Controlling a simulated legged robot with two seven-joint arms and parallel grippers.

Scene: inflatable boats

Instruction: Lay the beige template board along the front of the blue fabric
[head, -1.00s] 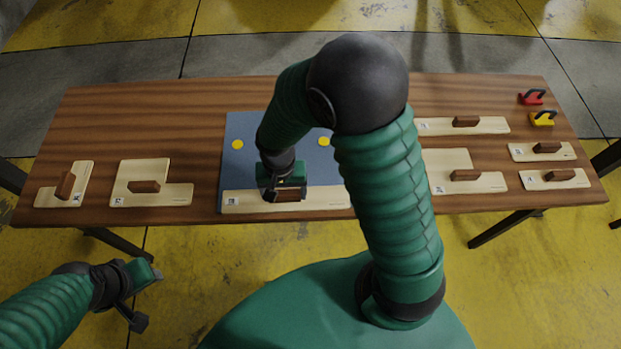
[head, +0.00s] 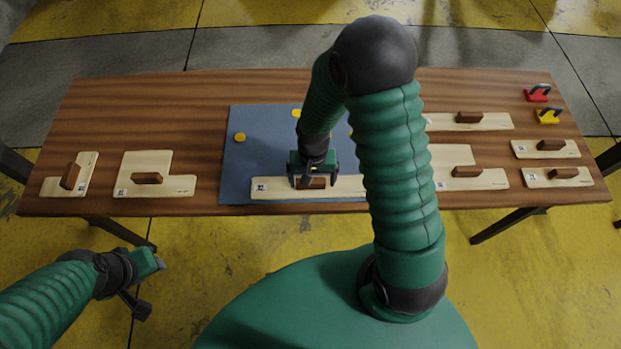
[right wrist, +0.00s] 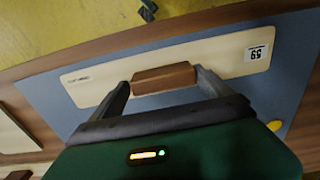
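The beige template board (head: 340,187), long with a brown handle (right wrist: 163,78), is over the front part of the blue fabric (head: 250,165). Its left end is inset from the fabric's left edge. A thin blue strip shows between board and front edge in the right wrist view. My right gripper (head: 314,183) has its fingers at both ends of the handle and holds it; it also shows in the right wrist view (right wrist: 163,85). I cannot tell whether the board touches the fabric. My right arm hides its right end. My left gripper (head: 148,286) is open and empty, off the table's front.
Other beige boards with brown handles lie at left (head: 70,174), (head: 155,174) and several at right (head: 468,121). Red (head: 537,93) and yellow (head: 548,115) handled items stand at the far right. Yellow discs (head: 239,137) lie on the fabric. The back left wood is clear.

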